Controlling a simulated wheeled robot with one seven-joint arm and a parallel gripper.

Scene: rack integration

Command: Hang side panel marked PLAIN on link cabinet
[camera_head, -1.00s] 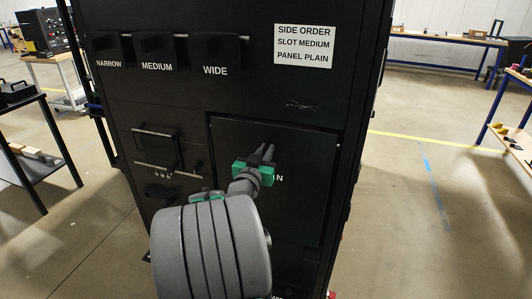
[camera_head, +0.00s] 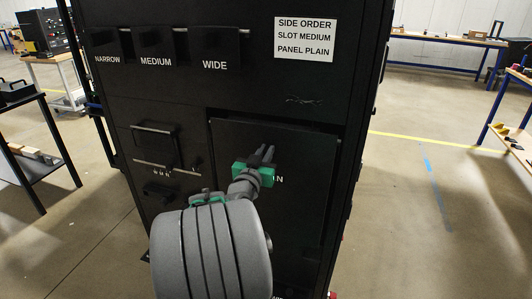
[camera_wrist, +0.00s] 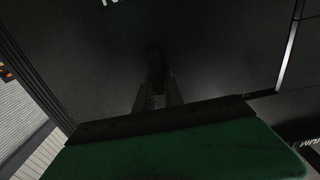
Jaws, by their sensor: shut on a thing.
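The black side panel (camera_head: 300,215) stands upright against the lower front of the black link cabinet (camera_head: 250,88). Its white label is mostly covered by my gripper; only the ending "N" shows. My gripper (camera_head: 264,155) is at the panel's upper middle, shut on the panel. In the wrist view my gripper (camera_wrist: 155,85) reaches to the dark face of the panel (camera_wrist: 220,50); the part between the fingers is too dark to make out. A dark gap shows along the panel's top edge. Whether the panel is seated cannot be told.
A white order sign (camera_head: 305,39) reads SLOT MEDIUM, PANEL PLAIN. Slots marked NARROW, MEDIUM (camera_head: 155,45) and WIDE sit at the cabinet's upper left. A dark table (camera_head: 38,165) stands left; a blue-legged bench (camera_head: 510,125) stands right. Floor right of the cabinet is clear.

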